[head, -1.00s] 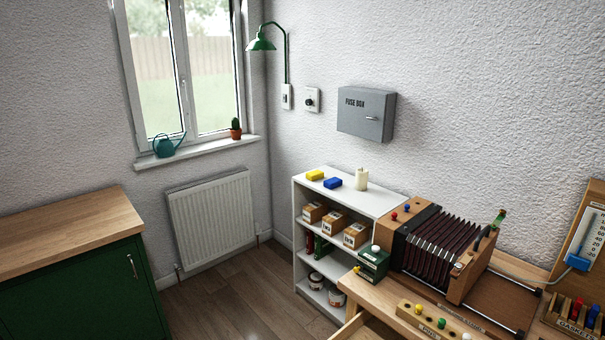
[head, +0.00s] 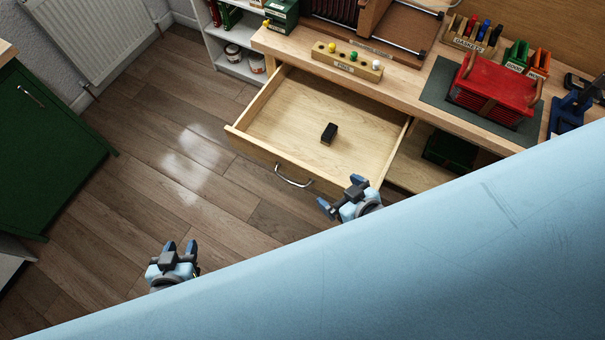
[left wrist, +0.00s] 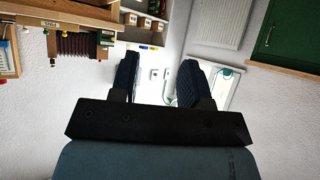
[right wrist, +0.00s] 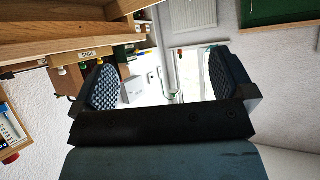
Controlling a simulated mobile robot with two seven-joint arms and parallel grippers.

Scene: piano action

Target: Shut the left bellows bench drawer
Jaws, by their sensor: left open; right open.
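The left bellows bench drawer (head: 290,118) is pulled well out of the wooden bench (head: 400,80), with a metal bow handle (head: 293,177) on its front. A small black block (head: 329,133) lies on the drawer floor. My right gripper (head: 341,193) is open and empty, just off the right end of the drawer front in the head view. My left gripper (head: 181,248) is open and empty over the floor, lower left of the drawer and apart from it. Both wrist views show spread fingers with nothing between them, left (left wrist: 161,84) and right (right wrist: 167,88).
On the bench top stand a pin rack (head: 346,62), a red bellows piece (head: 497,87) on a dark mat and a gasket rack (head: 471,36). A green cabinet (head: 50,150) stands at left. The wooden floor (head: 160,130) between is clear. My pale blue body part covers the lower right.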

